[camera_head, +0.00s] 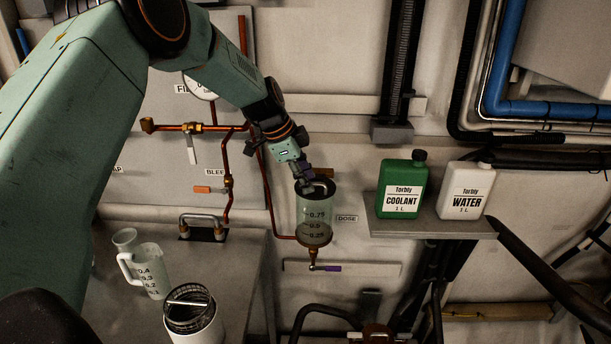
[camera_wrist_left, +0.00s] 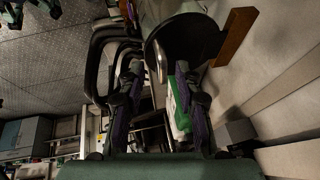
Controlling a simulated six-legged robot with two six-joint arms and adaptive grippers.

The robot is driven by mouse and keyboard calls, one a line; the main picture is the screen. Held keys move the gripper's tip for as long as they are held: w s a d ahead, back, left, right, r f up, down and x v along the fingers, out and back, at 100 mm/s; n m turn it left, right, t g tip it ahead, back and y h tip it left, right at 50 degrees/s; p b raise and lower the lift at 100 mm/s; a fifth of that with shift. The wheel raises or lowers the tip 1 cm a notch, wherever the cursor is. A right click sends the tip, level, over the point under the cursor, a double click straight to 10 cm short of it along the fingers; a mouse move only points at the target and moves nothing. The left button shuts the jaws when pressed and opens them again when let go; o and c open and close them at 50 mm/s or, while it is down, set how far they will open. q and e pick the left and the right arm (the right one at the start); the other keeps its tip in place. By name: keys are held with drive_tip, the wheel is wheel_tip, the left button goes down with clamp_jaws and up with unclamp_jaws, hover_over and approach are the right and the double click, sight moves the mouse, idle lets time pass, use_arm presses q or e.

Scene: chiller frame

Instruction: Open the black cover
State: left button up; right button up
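The black cover (camera_head: 324,187) sits on top of the clear graduated dosing vessel (camera_head: 315,215) on the wall, beside the "DOSE" label. In the left wrist view the dark round cover (camera_wrist_left: 178,38) is near the top, with a small metal handle (camera_wrist_left: 156,62) at its edge. My left gripper (camera_head: 307,174) is right at the cover from above. In the wrist view the fingers of my left gripper (camera_wrist_left: 160,95) are spread apart, with the handle just beyond the gap between them. I cannot tell whether they touch it. My right gripper is not in view.
A green coolant bottle (camera_head: 403,188) and a white water bottle (camera_head: 465,190) stand on a shelf (camera_head: 430,228) to the right. A measuring jug (camera_head: 150,272) and a white container with a mesh top (camera_head: 196,325) stand at the lower left. Copper pipes (camera_head: 227,165) run left of the vessel.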

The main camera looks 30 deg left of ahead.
use_arm(q)
drive_tip(key=shift+s+d+r, duration=0.1)
drive_tip(key=shift+d+r, duration=0.1)
drive_tip(key=shift+d, duration=0.5)
drive_tip(key=shift+c, duration=0.6)
drive_tip(key=shift+w+a+f, duration=0.1)
drive_tip(key=shift+w, duration=0.1)
drive_tip(key=shift+c, duration=0.9)
drive_tip(key=shift+w+a+f, duration=0.4)
drive_tip(key=shift+a+f, duration=0.05)
drive_tip(key=shift+a, duration=0.3)
drive_tip(key=shift+c, duration=1.4)
drive_tip(key=shift+a, duration=0.1)
clamp_jaws()
drive_tip(key=shift+s+d+r, duration=0.35)
drive_tip(key=shift+d+r, duration=0.05)
drive_tip(key=shift+w+a+f, duration=0.15)
drive_tip(key=shift+w+f, duration=0.05)
drive_tip(key=shift+f, duration=0.05)
drive_tip(key=shift+r, duration=0.1)
